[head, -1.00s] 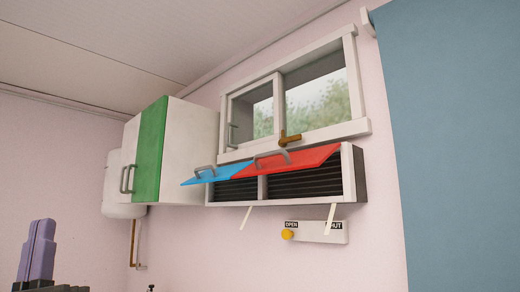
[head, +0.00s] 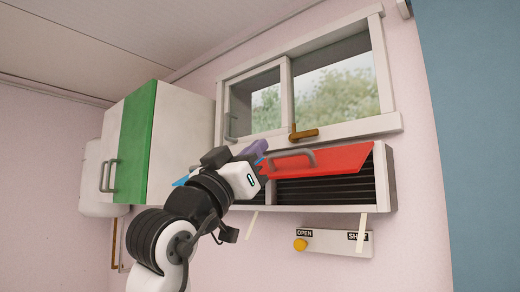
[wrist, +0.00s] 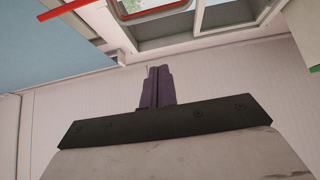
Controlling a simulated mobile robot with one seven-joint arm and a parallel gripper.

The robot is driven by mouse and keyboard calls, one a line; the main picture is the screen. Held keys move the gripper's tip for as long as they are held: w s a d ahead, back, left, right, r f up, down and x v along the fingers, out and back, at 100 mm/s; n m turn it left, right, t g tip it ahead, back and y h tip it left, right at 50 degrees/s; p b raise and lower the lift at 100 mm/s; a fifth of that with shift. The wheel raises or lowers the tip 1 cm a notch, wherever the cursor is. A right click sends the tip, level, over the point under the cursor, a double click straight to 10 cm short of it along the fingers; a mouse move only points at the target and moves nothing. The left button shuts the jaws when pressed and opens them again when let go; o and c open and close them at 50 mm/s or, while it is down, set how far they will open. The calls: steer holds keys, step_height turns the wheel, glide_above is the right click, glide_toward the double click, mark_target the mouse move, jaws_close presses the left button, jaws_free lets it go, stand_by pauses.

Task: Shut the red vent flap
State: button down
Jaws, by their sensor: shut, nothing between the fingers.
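The red vent flap (head: 335,160) is on the right half of the vent box under the window. It stands out from its top edge, open, with dark slats (head: 330,190) showing below. A grey bar handle (head: 312,154) is on the flap. My gripper (head: 258,149), with purple fingers, is shut and empty near the flap's left end. I cannot tell whether it touches the flap. The shut fingers also show in the wrist view (wrist: 157,86), and a red strip (wrist: 70,9), likely the flap's edge, lies at the upper left, apart from them.
A blue flap (head: 181,181) is mostly hidden behind my arm. A brown window handle (head: 304,132) is just above the red flap. A cabinet with a green door (head: 136,143) is left. Below, a plate marked OPEN and SHUT (head: 335,242) has a yellow knob (head: 300,245) at OPEN.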

mark_target(299, 155)
steer(key=p+x, duration=0.4)
steer(key=x, duration=0.4)
steer(key=shift+w+d+f+p, duration=0.15)
steer(key=shift+w+f+p, duration=0.05)
steer(key=shift+f, duration=0.4)
steer(key=shift+w+d+f+p, duration=0.15)
steer(key=shift+w+f, duration=0.05)
steer(key=shift+f, duration=0.35)
steer(key=shift+w+d+f+p, duration=0.15)
steer(key=shift+w+f+p, duration=0.1)
steer(key=shift+f, duration=0.35)
